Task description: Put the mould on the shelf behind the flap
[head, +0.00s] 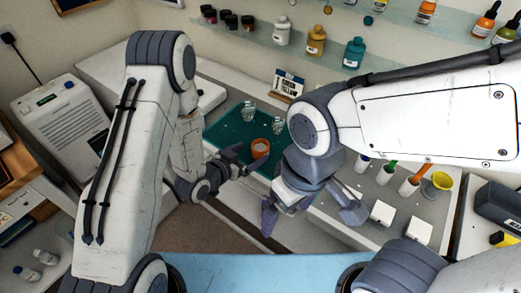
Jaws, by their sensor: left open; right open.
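A small round orange piece (260,148), which looks like the mould, sits on the teal mat (228,125) on the bench. My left gripper (250,161) is open, with its fingers just in front of the orange piece; I cannot tell whether they touch it. My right gripper (311,209) is open and empty near the bench's front edge, to the right of and lower than the left one. No flap or shelf behind one can be clearly made out; a white cabinet-like machine (68,120) with a small display stands at the left.
Clear cups (248,111) stand on the mat behind the orange piece, near a small sign (288,84). Right of my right gripper are white blocks (382,212), coloured tools and a yellow funnel (442,181). A wall shelf (262,42) holds bottles and jars.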

